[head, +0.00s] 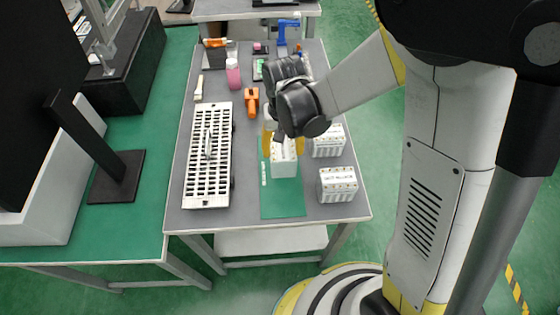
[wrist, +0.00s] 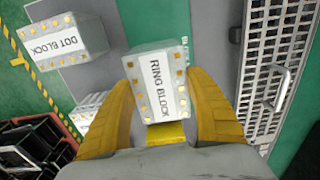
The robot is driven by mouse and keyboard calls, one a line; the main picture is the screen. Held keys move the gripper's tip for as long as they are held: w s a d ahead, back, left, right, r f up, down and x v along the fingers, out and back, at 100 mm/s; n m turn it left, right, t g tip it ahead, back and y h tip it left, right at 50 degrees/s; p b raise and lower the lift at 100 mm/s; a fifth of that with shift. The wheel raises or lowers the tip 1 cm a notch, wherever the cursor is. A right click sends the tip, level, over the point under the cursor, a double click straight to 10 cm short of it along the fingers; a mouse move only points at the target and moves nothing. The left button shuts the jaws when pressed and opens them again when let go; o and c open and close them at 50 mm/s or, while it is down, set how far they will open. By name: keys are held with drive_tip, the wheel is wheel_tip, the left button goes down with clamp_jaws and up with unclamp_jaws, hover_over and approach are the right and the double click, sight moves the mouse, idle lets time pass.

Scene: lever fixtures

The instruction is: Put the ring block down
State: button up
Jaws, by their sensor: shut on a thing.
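The ring block (head: 284,162), a white block with a "RING BLOCK" label, is between the yellow fingers of my gripper (head: 284,146). In the wrist view the ring block (wrist: 158,84) shows its label and rows of gold terminals, with my gripper (wrist: 160,92) shut on its two sides. In the head view it is upright over the green mat (head: 282,204). I cannot tell whether its underside touches the mat. The mat also shows beyond the block in the wrist view (wrist: 160,20).
The dot block (wrist: 66,42) stands right of the mat in the head view (head: 338,185). Another white block (head: 328,141) stands behind it. A slotted white panel with a handle (head: 205,180) lies left. An orange tool (head: 252,102) and a pink bottle (head: 233,74) are farther back.

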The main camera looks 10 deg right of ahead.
drive_tip(key=shift+a+f, duration=0.25)
drive_tip(key=shift+a, duration=0.1)
drive_tip(key=shift+f, duration=0.2)
drive_tip(key=shift+w+f+b, duration=0.1)
drive_tip(key=shift+f+b, duration=0.95)
drive_tip(key=shift+f, duration=0.7)
drive_tip(key=shift+f, duration=0.1)
drive_tip(key=o, duration=1.4)
